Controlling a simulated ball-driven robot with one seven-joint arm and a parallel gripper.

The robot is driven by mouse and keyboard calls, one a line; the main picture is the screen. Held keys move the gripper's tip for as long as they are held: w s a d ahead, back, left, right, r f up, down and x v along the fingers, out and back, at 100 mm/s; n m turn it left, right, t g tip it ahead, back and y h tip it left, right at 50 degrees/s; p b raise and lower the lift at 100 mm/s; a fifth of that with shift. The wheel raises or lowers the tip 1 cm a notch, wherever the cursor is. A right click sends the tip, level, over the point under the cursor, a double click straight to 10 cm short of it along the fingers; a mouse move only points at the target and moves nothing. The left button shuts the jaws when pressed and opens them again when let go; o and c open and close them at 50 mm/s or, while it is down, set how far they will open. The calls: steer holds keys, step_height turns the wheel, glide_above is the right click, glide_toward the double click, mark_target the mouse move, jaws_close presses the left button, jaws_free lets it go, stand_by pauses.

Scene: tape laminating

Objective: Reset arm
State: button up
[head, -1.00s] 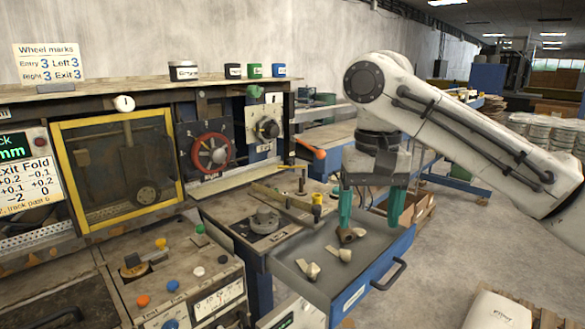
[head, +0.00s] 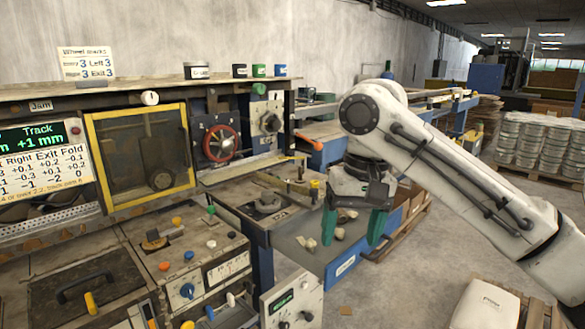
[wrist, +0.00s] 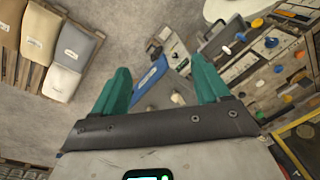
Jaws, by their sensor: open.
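My gripper (head: 353,226) is open, with its green fingers apart and nothing between them. In the head view it is above the open grey drawer (head: 312,262) with the blue front. Several small pale pieces (head: 308,243) lie in the drawer, partly hidden behind the fingers. In the wrist view my gripper (wrist: 160,88) points down, and the drawer's blue front (wrist: 150,75) and pale pieces (wrist: 177,99) show between and below the fingers.
The machine with a yellow-framed window (head: 140,160), a red handwheel (head: 220,143) and knobbed control panels (head: 205,262) stands at left. A white sack (head: 488,305) is at lower right. Pallets of cans (head: 540,145) stand farther back. Open floor (head: 420,280) lies at right.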

steer(key=s+a+f+n+t+y, duration=0.1)
steer(key=s+a+f+y, duration=0.15)
steer(key=f, duration=0.65)
steer(key=s+a+f+t+y, duration=0.1)
steer(key=s+a+f+y, duration=0.15)
steer(key=f, duration=0.55)
steer(key=s+d+f, duration=0.2)
steer(key=s+f, duration=0.3)
steer(key=f, duration=0.3)
steer(key=s+d+f+m+h, duration=0.1)
steer(key=s+d+f+h, duration=0.1)
steer(key=s+d+f, duration=0.3)
steer(key=s+d+f+m+h, duration=0.1)
steer(key=s+d+f, duration=0.3)
steer(key=s+d, duration=0.4)
steer(key=s+d+f+g+h, duration=0.1)
steer(key=s+d+f+h, duration=0.2)
steer(key=s, duration=1.2)
steer(key=d+f, duration=0.2)
steer(key=d, duration=0.2)
steer(key=shift+s+d+f+m, duration=0.25)
steer(key=shift+f+m, duration=0.1)
steer(key=shift+m, duration=0.05)
